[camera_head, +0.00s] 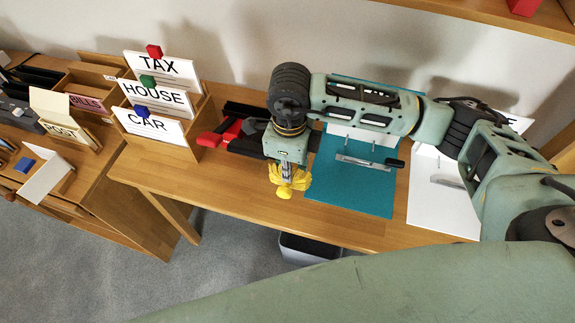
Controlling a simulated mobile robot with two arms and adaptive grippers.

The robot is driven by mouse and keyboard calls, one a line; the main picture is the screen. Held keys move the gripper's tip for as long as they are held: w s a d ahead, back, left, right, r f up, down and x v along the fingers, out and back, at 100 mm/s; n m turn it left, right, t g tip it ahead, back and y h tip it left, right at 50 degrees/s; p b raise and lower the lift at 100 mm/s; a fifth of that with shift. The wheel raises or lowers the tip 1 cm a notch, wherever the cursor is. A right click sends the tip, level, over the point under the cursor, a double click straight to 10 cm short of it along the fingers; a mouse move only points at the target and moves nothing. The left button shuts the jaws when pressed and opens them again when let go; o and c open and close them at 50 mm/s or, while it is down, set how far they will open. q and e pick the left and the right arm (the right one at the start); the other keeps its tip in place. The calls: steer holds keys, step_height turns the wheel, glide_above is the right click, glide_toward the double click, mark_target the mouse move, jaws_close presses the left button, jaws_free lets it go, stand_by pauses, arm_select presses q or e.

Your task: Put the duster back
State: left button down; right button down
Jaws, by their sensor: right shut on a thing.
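The yellow duster (290,181) hangs below my right gripper (285,166), over the front part of the wooden desk. My right gripper points down and is shut on the duster; its fingers are small in this view and partly covered by the yellow head. My left gripper is not in view. Where the duster belongs cannot be told from this view.
A wooden sorter (186,150) with TAX, HOUSE and CAR cards stands left on the desk. A red and black item (219,134) lies beside it. A teal folder (348,197) and a white one (447,212) lie right. A bin (306,250) stands below.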

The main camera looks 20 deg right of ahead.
steer(key=s+a+r+b, duration=0.1)
steer(key=s+r, duration=0.4)
steer(key=s, duration=0.3)
steer(key=shift+s+a+r, duration=0.15)
steer(key=shift+s+a, duration=0.1)
steer(key=shift+a, duration=0.05)
steer(key=w+d+r+n, duration=0.1)
steer(key=d+n, duration=0.3)
steer(key=n, duration=0.8)
steer(key=w+d+r+n, duration=0.1)
steer(key=d+r+n, duration=0.2)
steer(key=n, duration=0.9)
steer(key=shift+w+d+n, duration=0.3)
steer(key=shift+d+n, duration=0.05)
steer(key=shift+n, duration=0.05)
